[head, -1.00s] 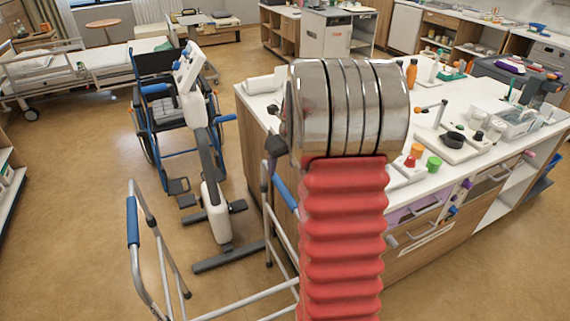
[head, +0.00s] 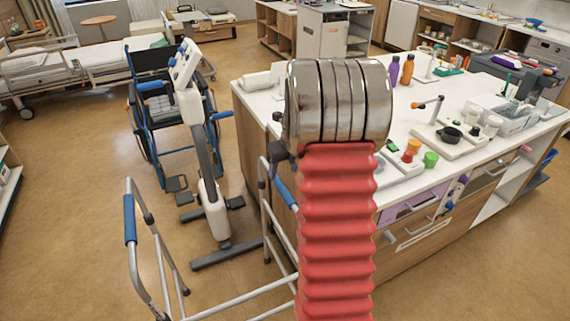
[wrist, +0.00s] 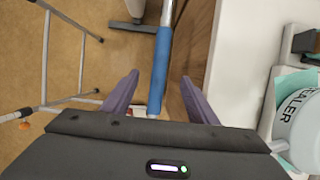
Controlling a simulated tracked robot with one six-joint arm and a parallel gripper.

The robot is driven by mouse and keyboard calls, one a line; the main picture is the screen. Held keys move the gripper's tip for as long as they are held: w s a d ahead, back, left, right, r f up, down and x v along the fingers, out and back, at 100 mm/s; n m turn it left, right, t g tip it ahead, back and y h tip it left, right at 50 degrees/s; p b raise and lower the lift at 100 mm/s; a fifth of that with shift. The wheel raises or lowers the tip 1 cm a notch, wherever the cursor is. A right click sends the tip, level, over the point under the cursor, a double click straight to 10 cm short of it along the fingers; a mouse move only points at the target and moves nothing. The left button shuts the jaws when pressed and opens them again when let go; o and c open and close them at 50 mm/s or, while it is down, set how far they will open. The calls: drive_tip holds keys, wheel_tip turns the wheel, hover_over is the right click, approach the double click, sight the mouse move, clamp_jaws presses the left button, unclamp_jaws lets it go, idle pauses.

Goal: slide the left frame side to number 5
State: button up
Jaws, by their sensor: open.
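A grey metal walking frame stands on the floor with two sides and blue grips. In the head view its left grip (head: 130,220) is clear of my arm, and its right grip (head: 285,192) is close to the counter, partly behind my arm. In the wrist view a blue grip (wrist: 160,70), beside the counter, runs lengthwise between the purple fingers of my gripper (wrist: 160,78). The fingers are apart on either side of it; I cannot tell how far below them it is. My gripper is mostly hidden in the head view. No number 5 is readable.
The white counter (head: 400,205) stands right of the frame, with small items on top. An exercise device (head: 205,150) and a wheelchair (head: 165,105) stand behind the frame. In the wrist view a labelled white container (wrist: 300,130) is close on the right. Floor at left is clear.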

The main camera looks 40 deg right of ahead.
sight(282, 186)
drive_tip(key=x, duration=0.3)
drive_tip(key=s+x, duration=0.1)
drive_tip(key=x, duration=0.4)
drive_tip(key=shift+s+a+f, duration=0.15)
drive_tip(key=shift+a+f, duration=0.1)
drive_tip(key=shift+f, duration=0.4)
drive_tip(key=shift+x, duration=1.05)
drive_tip(key=shift+c, duration=0.4)
drive_tip(key=c, duration=1.1)
drive_tip(key=shift+r, duration=0.15)
drive_tip(key=shift+r, duration=3.75)
drive_tip(key=o, duration=1.2)
drive_tip(key=shift+f, duration=0.1)
